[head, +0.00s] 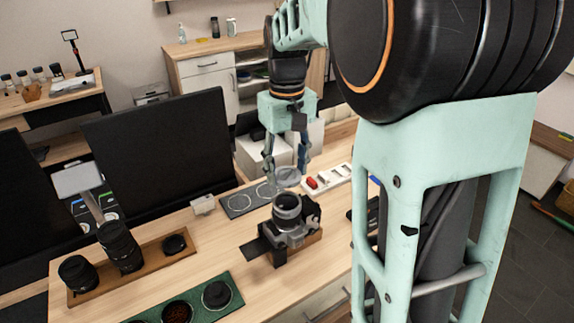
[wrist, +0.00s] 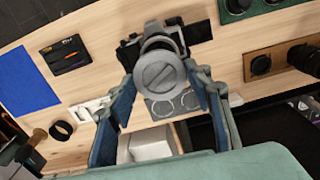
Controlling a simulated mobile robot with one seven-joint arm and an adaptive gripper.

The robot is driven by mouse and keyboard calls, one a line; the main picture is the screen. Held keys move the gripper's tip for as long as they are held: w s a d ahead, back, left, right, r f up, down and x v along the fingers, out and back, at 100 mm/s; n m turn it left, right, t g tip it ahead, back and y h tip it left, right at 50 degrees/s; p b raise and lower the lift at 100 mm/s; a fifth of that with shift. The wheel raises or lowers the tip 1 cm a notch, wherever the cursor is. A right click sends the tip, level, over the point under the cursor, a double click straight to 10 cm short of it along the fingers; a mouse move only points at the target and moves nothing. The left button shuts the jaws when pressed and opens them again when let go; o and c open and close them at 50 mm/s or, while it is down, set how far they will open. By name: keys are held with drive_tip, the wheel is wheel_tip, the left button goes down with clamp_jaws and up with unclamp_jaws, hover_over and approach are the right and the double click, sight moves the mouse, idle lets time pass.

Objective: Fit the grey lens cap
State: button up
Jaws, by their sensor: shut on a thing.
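My gripper (head: 286,175) is shut on the round grey lens cap (head: 289,179), which sits between the fingertips. In the wrist view the cap (wrist: 160,75) shows its flat face with a diagonal bar. In the head view the camera (head: 290,235) stands on a wooden block on the table, its lens (head: 287,207) facing up. The cap is held above and slightly behind the lens, apart from it. In the wrist view the cap hides much of the lens, and the camera (wrist: 180,38) shows behind it.
A dark grey mat (head: 236,205) with ring outlines lies behind the camera. A white tray (head: 328,183) with a red item is to its right. A wooden tray (head: 150,262) with lenses and a green tray (head: 233,303) stand left and in front. A dark monitor (head: 160,140) stands behind.

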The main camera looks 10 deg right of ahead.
drive_tip(key=b, duration=0.3)
hover_over(287, 203)
drive_tip(key=shift+f, duration=2.95)
drive_tip(key=shift+f+b, duration=0.35)
drive_tip(key=shift+f, duration=0.4)
drive_tip(key=o, duration=1.6)
drive_tip(key=shift+c, duration=0.2)
drive_tip(key=shift+r, duration=0.15)
wheel_tip(287, 203, up, 7)
drive_tip(key=p, duration=0.6)
drive_tip(key=shift+w, duration=0.1)
